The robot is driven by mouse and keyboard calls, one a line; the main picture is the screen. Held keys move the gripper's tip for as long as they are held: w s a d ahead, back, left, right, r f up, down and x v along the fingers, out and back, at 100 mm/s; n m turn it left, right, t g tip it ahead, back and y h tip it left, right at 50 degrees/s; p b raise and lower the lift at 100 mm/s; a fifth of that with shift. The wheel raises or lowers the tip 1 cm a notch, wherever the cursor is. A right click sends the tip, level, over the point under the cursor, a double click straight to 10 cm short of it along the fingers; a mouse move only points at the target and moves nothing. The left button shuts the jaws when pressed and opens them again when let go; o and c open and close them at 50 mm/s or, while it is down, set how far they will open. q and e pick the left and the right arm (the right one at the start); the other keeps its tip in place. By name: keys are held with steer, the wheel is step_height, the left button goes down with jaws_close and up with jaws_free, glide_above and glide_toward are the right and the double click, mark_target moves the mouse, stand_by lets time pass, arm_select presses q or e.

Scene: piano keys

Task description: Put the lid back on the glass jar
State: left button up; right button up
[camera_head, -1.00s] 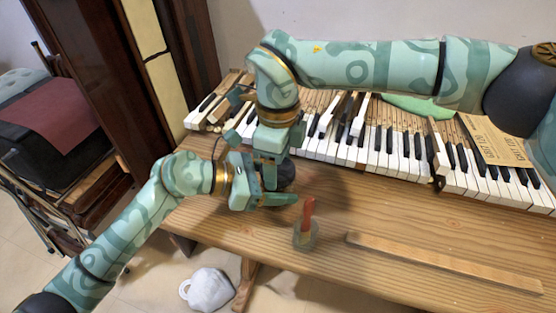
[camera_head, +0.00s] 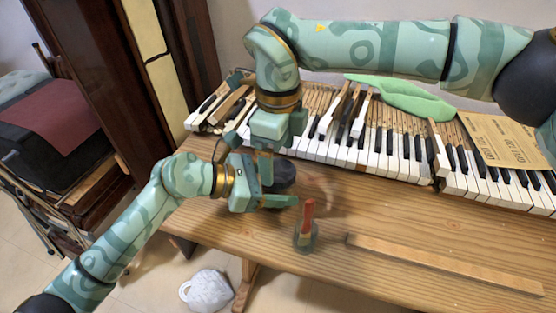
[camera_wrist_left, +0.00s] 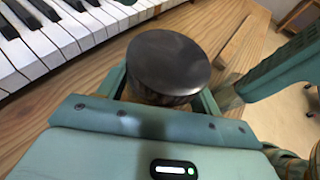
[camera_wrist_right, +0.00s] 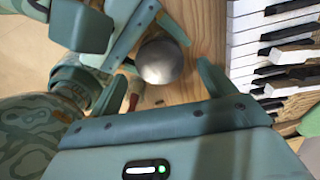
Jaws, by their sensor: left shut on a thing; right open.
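A glass jar (camera_wrist_left: 160,98) is held between the fingers of my left gripper (camera_head: 270,200), at the table's left part. A dark, round lid (camera_wrist_left: 168,58) lies on top of the jar and looks level. I cannot tell if it is fully seated. The lid also shows in the head view (camera_head: 281,177) and from above in the right wrist view (camera_wrist_right: 159,62). My right gripper (camera_head: 266,158) is open and empty above the lid, its fingers spread apart. Most of the jar is hidden by the lid and my left gripper.
A long wooden strip (camera_head: 440,263) lies at the front right. Bare table lies between.

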steer(key=shift+r, duration=0.8)
steer(key=shift+c, duration=1.4)
steer(key=s+a+r+g+y, duration=0.1)
steer(key=a+r+g+y, duration=0.1)
steer(key=a+r+y, duration=1.15)
steer(key=w+a+r+m+t+y, duration=0.4)
steer(key=w+r+m+t, duration=0.5)
steer(key=r+m, duration=0.1)
steer(key=w+d+f+m+t+h, duration=0.5)
steer(key=w+d+f+m+h, duration=0.25)
steer(key=m+h, duration=0.35)
steer(key=s+d+f+g+h, duration=0.2)
steer(key=s+d+f+g, duration=0.1)
steer(key=s+f, duration=0.1)
steer(key=s+d+f+g+h, duration=0.2)
steer(key=s+d+f+g, duration=0.1)
steer(key=s+f+g, duration=0.1)
steer(key=s+d+f+m+g+h, duration=0.1)
steer(key=s+d+f+g+h, duration=0.1)
steer(key=s, duration=0.4)
steer(key=shift+s+d+f+g, duration=0.15)
steer(key=shift+d+f+g, duration=0.25)
steer(key=shift+f+g, duration=0.25)
steer(key=shift+s+d+f+g, duration=0.1)
steer(key=shift+d+f+g, duration=0.25)
steer(key=shift+f+g, duration=0.25)
steer(key=shift+s+d+g+h, duration=0.25)
steer(key=shift+s, duration=0.25)
